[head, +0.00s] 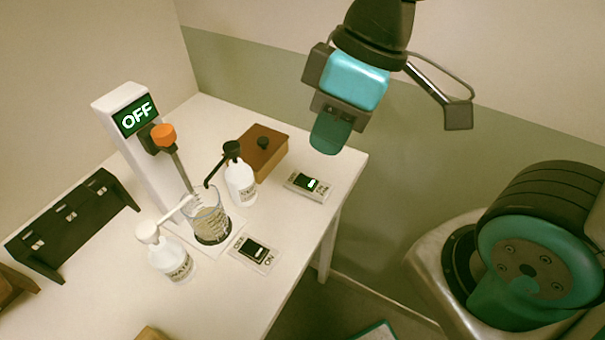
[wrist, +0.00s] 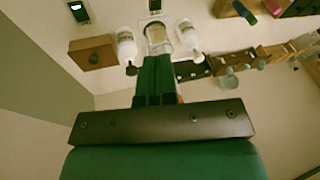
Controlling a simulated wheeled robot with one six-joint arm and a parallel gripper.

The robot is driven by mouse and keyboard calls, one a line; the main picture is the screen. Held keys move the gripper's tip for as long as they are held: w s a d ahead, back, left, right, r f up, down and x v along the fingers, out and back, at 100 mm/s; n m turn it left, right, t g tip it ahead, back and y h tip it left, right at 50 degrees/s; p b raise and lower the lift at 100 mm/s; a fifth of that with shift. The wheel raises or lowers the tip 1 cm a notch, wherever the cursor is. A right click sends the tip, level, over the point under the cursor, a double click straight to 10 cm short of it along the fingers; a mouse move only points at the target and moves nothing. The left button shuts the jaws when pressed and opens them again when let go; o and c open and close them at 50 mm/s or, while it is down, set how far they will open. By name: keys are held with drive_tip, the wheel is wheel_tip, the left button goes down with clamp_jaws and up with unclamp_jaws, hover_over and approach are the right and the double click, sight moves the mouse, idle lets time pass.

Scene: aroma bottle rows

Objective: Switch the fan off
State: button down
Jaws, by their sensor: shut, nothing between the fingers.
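My gripper (head: 331,134) is shut and empty, held in the air beyond the table's right corner. In the wrist view its closed fingers (wrist: 154,80) point toward the bottles and beaker. Two flat switches lie on the white table. One switch (head: 308,184) is near the right edge, with a small lit green mark; it also shows in the wrist view (wrist: 79,11). The other switch (head: 254,252), by the beaker, has ON lettering at its near end; it also shows in the wrist view (wrist: 155,6). My gripper touches neither. I cannot make out a fan.
A white stirrer stand (head: 124,128) reads OFF above a glass beaker (head: 209,219). White pump bottles stand at the beaker's left (head: 171,259) and right (head: 241,184). A brown box (head: 262,150) is behind the right switch. A black rack (head: 72,222) stands left.

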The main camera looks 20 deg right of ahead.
drive_tip(key=w+d+f+n+h+b, duration=0.1)
drive_tip(key=w+d+f+n+b, duration=0.1)
drive_tip(key=w+f+n+b, duration=0.4)
drive_tip(key=n+t+h+b, duration=0.1)
drive_tip(key=n+h, duration=0.1)
drive_tip(key=n, duration=0.8)
hover_over(302, 179)
drive_tip(key=s+d, duration=0.1)
drive_tip(key=s, duration=0.1)
wheel_tip(302, 179, down, 6)
drive_tip(key=shift+w+d+r, duration=0.15)
drive_tip(key=f, duration=0.4)
drive_tip(key=w+f, duration=0.1)
drive_tip(key=f, duration=0.4)
drive_tip(key=a+f, duration=0.1)
drive_tip(key=f, duration=0.4)
drive_tip(key=shift+w+a, duration=0.1)
drive_tip(key=shift+w, duration=0.2)
